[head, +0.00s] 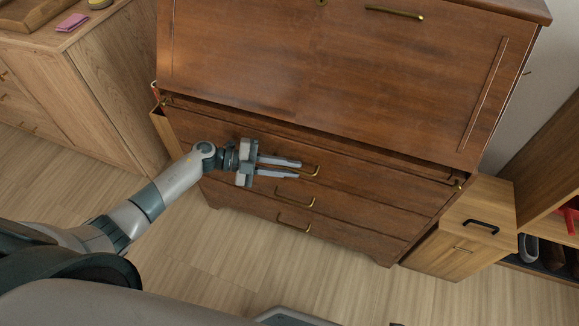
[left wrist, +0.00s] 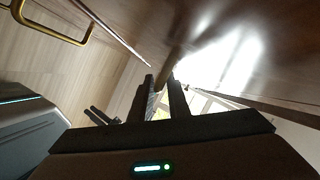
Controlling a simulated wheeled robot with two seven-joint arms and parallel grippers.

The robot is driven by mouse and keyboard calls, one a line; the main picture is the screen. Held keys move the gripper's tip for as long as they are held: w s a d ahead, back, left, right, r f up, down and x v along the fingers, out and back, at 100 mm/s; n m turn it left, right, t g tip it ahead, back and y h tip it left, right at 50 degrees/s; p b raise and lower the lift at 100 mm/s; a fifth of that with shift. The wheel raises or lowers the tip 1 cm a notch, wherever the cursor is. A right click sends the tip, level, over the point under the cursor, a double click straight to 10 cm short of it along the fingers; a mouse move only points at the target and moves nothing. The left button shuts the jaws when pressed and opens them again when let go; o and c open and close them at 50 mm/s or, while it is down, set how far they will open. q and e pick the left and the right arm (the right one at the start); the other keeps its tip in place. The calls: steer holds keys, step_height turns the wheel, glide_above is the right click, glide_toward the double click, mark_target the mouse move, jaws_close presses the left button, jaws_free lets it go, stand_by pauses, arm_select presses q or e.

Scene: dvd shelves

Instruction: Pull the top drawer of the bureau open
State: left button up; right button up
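The brown wooden bureau (head: 330,75) fills the middle of the head view. Its top drawer (head: 385,172) lies below the large slanted front panel and looks shut. The brass top drawer handle (head: 315,172) is partly hidden by my left gripper (head: 299,169). The left gripper is open, its two fingers apart and pointing right, one above the other, over the handle area. I cannot tell whether they touch the handle. In the left wrist view the open fingers (left wrist: 164,88) show nothing clearly between them. A brass handle (left wrist: 55,30) shows at upper left there.
Two lower drawer handles (head: 295,198) sit below. A light wooden cabinet (head: 95,85) stands close on the left. A small wooden cabinet (head: 465,225) and a shoe shelf (head: 545,250) stand on the right. The floor (head: 340,290) in front is clear.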

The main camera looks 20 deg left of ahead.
arm_select(q)
steer(key=shift+w+d, duration=0.1)
steer(key=shift+d, duration=0.05)
jaws_close()
stand_by(1.4)
